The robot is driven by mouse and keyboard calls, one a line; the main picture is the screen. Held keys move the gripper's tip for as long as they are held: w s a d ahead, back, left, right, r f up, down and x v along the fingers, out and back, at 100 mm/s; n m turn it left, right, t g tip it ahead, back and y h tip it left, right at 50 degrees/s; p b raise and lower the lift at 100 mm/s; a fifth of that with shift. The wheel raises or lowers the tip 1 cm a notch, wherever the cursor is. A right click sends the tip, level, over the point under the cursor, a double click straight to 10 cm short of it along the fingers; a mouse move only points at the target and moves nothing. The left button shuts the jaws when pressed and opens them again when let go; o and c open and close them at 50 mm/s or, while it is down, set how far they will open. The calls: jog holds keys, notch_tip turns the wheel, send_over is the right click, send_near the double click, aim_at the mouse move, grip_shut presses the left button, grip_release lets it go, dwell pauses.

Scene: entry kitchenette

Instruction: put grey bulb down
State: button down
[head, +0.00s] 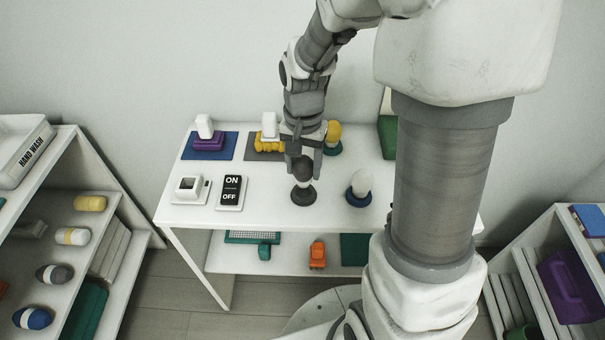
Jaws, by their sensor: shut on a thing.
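My gripper (304,157) points down over the front middle of the white table (255,214). It is shut on the dark grey bulb (303,171), with a finger on each side of its upper part. The bulb is upright, directly above a dark grey round base (303,195) on the table. The bulb's lower end meets the base in the picture; whether it is seated or just above cannot be told. The fingers hide part of the bulb.
A white bulb on a blue base (359,197) stands close right. A yellow bulb (333,131) stands behind. An ON/OFF switch (231,192) and a white square device (188,187) lie left. A purple-based object (208,142) and a yellow-based one (269,143) stand on mats behind.

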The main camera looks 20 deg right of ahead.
aim_at(304, 178)
jog(key=shift+f+b, duration=0.4)
jog(key=shift+f, duration=1.4)
jog(key=shift+f, duration=0.15)
jog(key=shift+c, duration=1)
grip_release()
